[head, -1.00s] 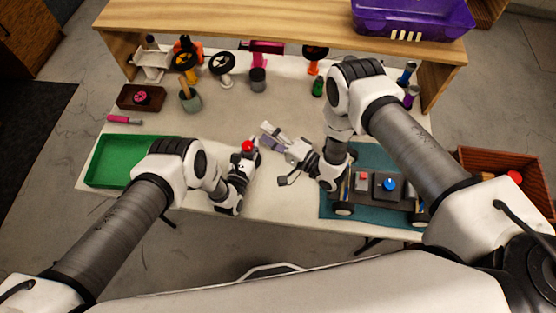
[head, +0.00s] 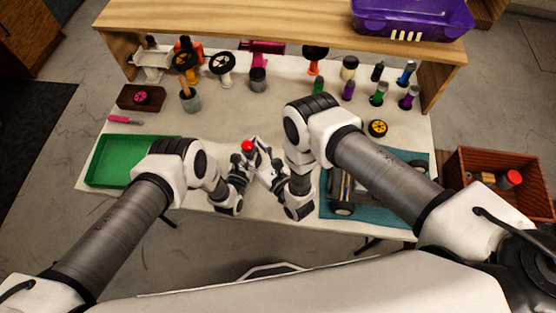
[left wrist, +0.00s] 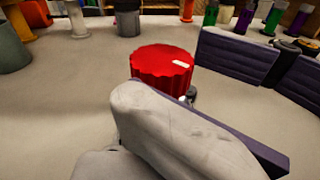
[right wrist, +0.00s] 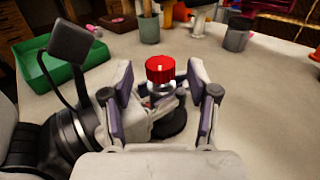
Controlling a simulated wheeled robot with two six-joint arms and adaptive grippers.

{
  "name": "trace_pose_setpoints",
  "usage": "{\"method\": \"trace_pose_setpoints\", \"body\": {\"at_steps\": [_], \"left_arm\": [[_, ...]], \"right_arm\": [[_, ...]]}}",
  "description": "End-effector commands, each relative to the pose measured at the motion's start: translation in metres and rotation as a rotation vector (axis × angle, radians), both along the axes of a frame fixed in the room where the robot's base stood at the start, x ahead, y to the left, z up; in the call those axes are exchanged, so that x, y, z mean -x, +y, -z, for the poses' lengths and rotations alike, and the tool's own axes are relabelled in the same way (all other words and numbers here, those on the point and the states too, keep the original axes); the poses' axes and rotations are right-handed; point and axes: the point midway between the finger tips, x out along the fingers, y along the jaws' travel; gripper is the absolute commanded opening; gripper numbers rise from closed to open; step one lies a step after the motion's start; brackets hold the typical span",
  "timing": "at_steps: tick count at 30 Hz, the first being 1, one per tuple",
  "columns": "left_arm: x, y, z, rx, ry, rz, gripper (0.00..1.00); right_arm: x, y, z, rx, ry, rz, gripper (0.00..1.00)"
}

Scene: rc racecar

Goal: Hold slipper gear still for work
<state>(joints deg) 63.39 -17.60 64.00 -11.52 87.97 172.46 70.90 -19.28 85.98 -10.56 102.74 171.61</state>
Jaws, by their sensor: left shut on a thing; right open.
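The slipper gear appears to be the red ridged piece, seen in the head view (head: 247,146), the left wrist view (left wrist: 162,70) and the right wrist view (right wrist: 160,69). It sits on a metallic stem. My left gripper (head: 250,157) is shut on this piece, low at its stem, which its finger partly hides in the left wrist view. My right gripper (right wrist: 163,95) is open, with its two padded fingers on either side of the red piece and a visible gap to each finger. In the head view the two grippers meet around it.
An RC car (head: 341,188) stands on a teal mat (head: 420,160) at right, partly behind my right arm. A green tray (head: 100,170) is at left. Several bottles and wheel stands line the back. A small yellow-hubbed wheel (head: 377,128) lies at right. The table's middle is clear.

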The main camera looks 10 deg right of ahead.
Motion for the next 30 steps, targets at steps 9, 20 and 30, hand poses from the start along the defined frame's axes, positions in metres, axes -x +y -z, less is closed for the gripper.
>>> {"method": "trace_pose_setpoints", "body": {"at_steps": [9, 20, 30], "left_arm": [[0.0, 0.0, 0.0, 0.0, 0.0, 0.0, 0.0], [0.0, 0.0, 0.0, 0.0, 0.0, 0.0, 0.0], [0.0, 0.0, 0.0, 0.0, 0.0, 0.0, 0.0]], "right_arm": [[-0.011, 0.001, 0.001, 0.004, 0.004, -0.141, 0.59], [0.059, -0.051, 0.001, 0.003, 0.003, -0.138, 0.59], [0.031, -0.046, -0.054, 0.038, -0.095, -0.164, 0.59]]}}
